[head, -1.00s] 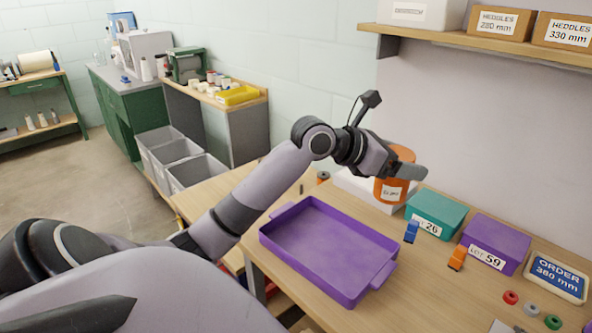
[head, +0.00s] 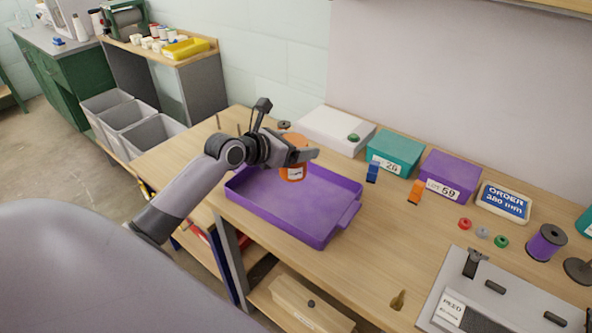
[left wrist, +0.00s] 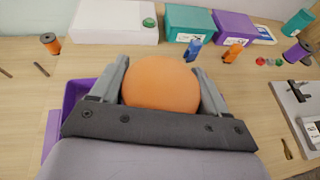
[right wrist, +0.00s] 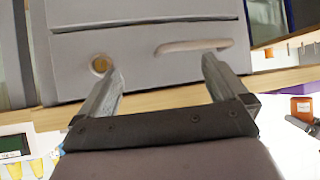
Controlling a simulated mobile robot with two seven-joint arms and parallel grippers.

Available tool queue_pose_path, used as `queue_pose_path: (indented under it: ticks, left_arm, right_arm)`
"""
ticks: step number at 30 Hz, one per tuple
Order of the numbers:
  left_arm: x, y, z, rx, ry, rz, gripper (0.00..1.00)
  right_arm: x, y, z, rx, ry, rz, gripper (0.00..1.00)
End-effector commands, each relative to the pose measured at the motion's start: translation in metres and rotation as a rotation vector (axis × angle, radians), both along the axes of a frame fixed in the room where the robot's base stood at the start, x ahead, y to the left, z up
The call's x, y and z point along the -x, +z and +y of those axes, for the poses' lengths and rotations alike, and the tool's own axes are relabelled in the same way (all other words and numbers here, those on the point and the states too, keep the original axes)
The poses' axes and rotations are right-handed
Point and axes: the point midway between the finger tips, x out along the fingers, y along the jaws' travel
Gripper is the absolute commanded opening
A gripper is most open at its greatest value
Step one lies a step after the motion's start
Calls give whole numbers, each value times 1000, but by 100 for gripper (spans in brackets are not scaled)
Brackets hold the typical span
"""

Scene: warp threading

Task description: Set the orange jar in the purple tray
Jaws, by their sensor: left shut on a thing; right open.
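The orange jar (head: 292,172) has a white label and is held upright by my left gripper (head: 302,157). In the head view it appears over the back part of the purple tray (head: 318,238); the gap between the jar and the tray floor is hard to judge. In the left wrist view the jar's round orange top (left wrist: 161,84) sits between the two fingers, and a purple tray edge (left wrist: 52,135) shows at the left. My right gripper (right wrist: 158,75) is open and empty in the right wrist view, facing a grey panel with a handle.
Behind the tray are a white box (head: 335,130), a teal box (head: 396,151) and a purple box (head: 450,174). A blue clip (head: 373,172) and an orange clip (head: 415,191) stand before them. A metal plate (head: 500,300) lies at the right. Bare table lies right of the tray.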

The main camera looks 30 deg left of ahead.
Motion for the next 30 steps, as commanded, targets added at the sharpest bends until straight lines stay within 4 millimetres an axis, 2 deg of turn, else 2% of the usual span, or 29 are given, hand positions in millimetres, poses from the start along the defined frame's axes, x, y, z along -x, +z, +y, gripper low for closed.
queue_pose_path:
  ticks: [1,3,8,16,30]
  left_arm:
    - [0,-11,1,-1,0,2,38]
    - [0,-21,1,0,1,-1,38]
    - [-1,-34,0,0,0,-3,38]
    - [-1,-69,0,-1,-1,-2,38]
    - [-1,-79,0,1,0,-4,38]
  right_arm:
    - [0,0,0,0,0,0,100]
    - [0,0,0,0,0,0,100]
    - [0,0,0,0,0,0,100]
    - [0,2,0,0,0,0,100]
    - [0,0,0,-1,-1,0,100]
